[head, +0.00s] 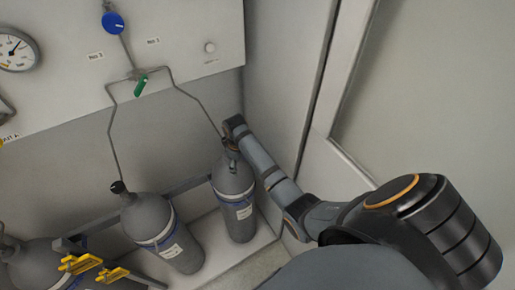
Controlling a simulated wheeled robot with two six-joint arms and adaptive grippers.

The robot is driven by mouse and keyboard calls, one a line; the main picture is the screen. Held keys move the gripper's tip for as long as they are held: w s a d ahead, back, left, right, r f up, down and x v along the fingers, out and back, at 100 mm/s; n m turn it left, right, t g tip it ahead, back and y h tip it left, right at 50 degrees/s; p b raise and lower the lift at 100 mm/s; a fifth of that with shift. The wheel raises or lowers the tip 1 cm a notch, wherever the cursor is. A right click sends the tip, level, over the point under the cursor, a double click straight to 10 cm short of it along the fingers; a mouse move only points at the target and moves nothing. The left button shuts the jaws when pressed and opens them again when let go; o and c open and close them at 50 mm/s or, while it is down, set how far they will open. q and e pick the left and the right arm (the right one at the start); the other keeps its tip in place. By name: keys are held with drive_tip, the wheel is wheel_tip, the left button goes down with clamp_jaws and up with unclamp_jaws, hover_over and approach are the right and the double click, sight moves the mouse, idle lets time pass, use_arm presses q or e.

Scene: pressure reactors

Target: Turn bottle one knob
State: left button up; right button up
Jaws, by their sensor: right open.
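Three grey gas bottles stand along the wall: a right one (234,186), a middle one (147,217) and a left one (35,268) cut by the frame edge. I cannot tell from the labels which is bottle one. The middle bottle has a dark knob (118,187) on its top. My right gripper (230,148) is open at the top of the right bottle, largely hidden by its own wrist. That bottle's knob is hidden or too small to make out, so contact is unclear.
A white panel (200,20) above carries a blue knob (113,23), a green valve handle (141,86), a gauge (16,50) and thin pipes down to the bottles. A side wall (285,75) stands close right of the right bottle.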

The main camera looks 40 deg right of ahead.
drive_tip(key=s+f+b, duration=0.1)
drive_tip(key=s+f, duration=0.2)
drive_tip(key=f, duration=0.5)
drive_tip(key=s+f+m+b, duration=0.1)
drive_tip(key=s+f+b, duration=0.1)
drive_tip(key=s+f, duration=0.2)
drive_tip(key=s+f+m+b, duration=0.1)
drive_tip(key=s+f+b, duration=0.1)
drive_tip(key=f, duration=0.9)
drive_tip(key=shift+s+d+f, duration=0.35)
drive_tip(key=shift+s, duration=0.55)
